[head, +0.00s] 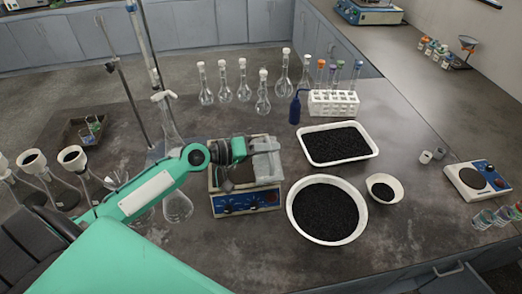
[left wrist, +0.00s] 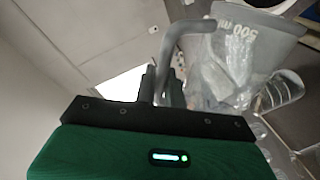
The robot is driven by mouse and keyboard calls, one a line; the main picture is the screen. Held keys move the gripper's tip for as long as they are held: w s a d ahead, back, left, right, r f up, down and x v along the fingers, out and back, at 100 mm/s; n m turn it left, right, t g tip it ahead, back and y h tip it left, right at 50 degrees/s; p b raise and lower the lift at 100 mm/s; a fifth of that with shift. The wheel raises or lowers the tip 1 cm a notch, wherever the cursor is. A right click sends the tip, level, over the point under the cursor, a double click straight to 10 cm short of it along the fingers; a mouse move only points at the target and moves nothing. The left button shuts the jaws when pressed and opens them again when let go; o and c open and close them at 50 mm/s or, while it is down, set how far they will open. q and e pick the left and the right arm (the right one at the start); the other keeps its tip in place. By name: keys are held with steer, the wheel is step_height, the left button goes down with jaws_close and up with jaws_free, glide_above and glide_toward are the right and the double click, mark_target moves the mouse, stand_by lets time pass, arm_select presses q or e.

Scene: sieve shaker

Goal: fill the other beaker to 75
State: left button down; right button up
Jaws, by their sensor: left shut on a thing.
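My left gripper (head: 258,147) reaches in over the blue-fronted device in the head view. It is shut on the grey handle (left wrist: 190,28) of a translucent jug, seen in the left wrist view. The jug (left wrist: 255,45) is marked 500 and looks tilted in that view. In the head view a pale grey, see-through shape by the gripper seems to be this jug (head: 267,166); its contents cannot be made out. Small beakers (head: 92,124) with green marks stand in a brown tray (head: 73,139) at the left. Any fill level in them is too small to read. My right gripper is not in view.
A white tray (head: 372,155), a large bowl (head: 290,208) and a small bowl (head: 397,181) hold black grains. The device (head: 246,205) stands left of the bowl. Several flasks (head: 263,103), a blue bottle (head: 295,111) and a tube rack (head: 334,110) stand behind. A balance (head: 460,190) is right.

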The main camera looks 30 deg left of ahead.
arm_select(q)
steer(key=shift+w+r, duration=0.1)
steer(key=shift+r, duration=0.15)
stand_by(0.4)
steer(key=shift+w+a+r+p, duration=0.1)
steer(key=shift+a+p, duration=0.05)
steer(key=shift+p, duration=0.3)
stand_by(0.6)
steer(key=shift+n, duration=0.3)
stand_by(0.3)
